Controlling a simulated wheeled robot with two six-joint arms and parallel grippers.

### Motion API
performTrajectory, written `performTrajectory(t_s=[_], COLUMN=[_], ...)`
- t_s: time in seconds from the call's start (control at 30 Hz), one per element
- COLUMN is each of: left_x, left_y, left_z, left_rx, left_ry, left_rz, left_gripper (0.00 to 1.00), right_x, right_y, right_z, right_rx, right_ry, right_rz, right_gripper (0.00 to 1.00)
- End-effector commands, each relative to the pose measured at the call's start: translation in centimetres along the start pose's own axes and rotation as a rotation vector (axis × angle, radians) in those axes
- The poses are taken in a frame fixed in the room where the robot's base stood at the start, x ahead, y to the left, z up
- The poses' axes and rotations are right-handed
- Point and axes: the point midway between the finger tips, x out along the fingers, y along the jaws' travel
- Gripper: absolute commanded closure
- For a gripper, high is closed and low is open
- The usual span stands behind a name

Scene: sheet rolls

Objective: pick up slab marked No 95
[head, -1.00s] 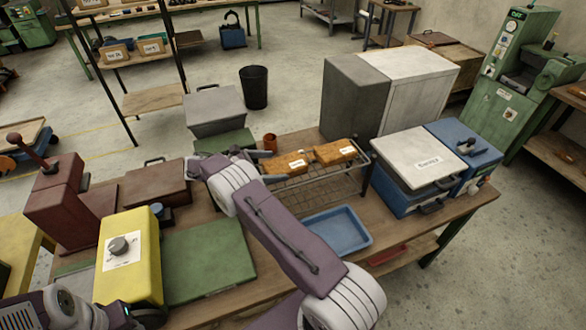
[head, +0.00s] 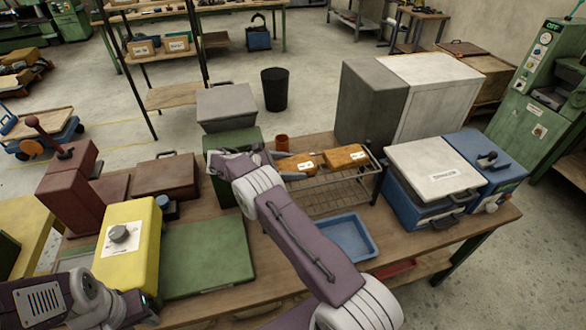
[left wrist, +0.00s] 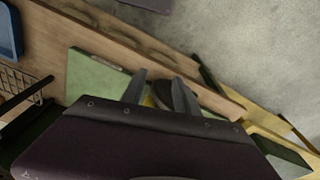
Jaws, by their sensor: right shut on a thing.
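Two orange-brown slabs with white labels lie on a wire rack (head: 335,195) in the head view. The lettering on the labels is too small to read. My right gripper (head: 281,166) has its fingers at the left end of the left slab (head: 300,164) and is shut on it. The right slab (head: 346,156) lies close beside it, untouched. My left arm shows at the lower left of the head view. In the left wrist view, my left gripper (left wrist: 160,80) has its fingers apart with nothing held between them.
A blue tray (head: 345,238) is in front of the rack. A white-lidded blue box (head: 430,170) stands right, a grey cabinet (head: 370,104) behind. A reddish cup (head: 282,142) is behind the left slab. A green board (head: 200,255) and yellow box (head: 127,250) are left.

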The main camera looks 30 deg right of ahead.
Motion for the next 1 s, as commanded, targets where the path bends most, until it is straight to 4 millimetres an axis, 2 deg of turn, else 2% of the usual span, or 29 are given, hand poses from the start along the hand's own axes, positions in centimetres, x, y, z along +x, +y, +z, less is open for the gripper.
performTrajectory(t_s=[0.27,0.4,0.8,1.0], left_x=[0.4,1.3,2.8,3.1], left_y=[0.0,0.0,-0.1,-0.1], left_z=[0.0,0.1,0.3,0.3], left_rx=[0.000,0.000,0.000,0.000], left_ry=[0.000,0.000,0.000,0.000], left_rz=[0.000,0.000,0.000,0.000], left_gripper=[0.64,0.64,0.64,0.64], right_x=[-0.4,-1.5,2.2,3.4], right_y=[0.0,0.1,-5.8,-7.7], right_z=[0.8,3.6,10.6,12.9], right_rx=[0.003,0.007,0.006,0.003], right_ry=[0.001,0.002,0.002,0.001], right_rz=[0.001,0.002,0.000,0.001], right_gripper=[0.86,0.86,0.86,0.86])
